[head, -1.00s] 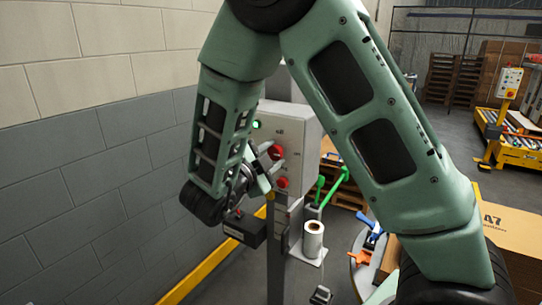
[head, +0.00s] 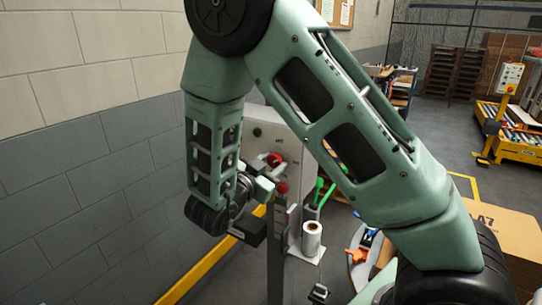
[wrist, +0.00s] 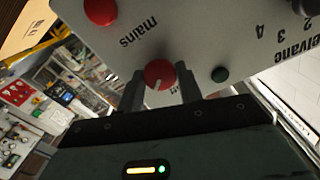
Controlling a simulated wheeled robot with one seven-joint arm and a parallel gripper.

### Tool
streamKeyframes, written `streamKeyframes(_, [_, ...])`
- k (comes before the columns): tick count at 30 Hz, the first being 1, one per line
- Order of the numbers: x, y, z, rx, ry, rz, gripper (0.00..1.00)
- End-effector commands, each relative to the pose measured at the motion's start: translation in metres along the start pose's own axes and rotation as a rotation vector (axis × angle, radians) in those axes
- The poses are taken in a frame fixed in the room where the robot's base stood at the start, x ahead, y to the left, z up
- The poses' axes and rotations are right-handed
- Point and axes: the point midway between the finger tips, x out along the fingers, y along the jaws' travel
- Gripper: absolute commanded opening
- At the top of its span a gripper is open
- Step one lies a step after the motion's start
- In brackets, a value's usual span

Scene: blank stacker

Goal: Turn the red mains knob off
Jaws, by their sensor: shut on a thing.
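The red mains knob (wrist: 159,75) sits on a grey control box (head: 300,150) on a post. In the wrist view its white mark points down and slightly left in the picture. The knob also shows in the head view (head: 274,159). My gripper (wrist: 160,82) is shut on the knob, one finger on each side of it. In the head view my gripper (head: 262,170) reaches the box front from the left. A green lamp (wrist: 220,74) beside the knob looks dark.
A second red button (wrist: 101,11) is on the same panel. A white roll (head: 312,238) stands on a shelf below the box. A block wall (head: 70,190) is at the left. Green handles (head: 325,192) stand right of the box.

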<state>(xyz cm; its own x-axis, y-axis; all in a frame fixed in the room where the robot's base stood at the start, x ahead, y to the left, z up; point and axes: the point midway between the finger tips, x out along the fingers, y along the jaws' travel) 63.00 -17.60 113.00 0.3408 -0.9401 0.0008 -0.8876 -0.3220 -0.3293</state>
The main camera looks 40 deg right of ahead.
Motion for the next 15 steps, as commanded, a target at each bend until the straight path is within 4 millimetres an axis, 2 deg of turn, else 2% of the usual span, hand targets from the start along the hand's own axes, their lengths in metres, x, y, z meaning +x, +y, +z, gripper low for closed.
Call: streamKeyframes(15, [-0.0009, -0.0003, -0.0024, -0.494, -0.005, -0.001, 0.13])
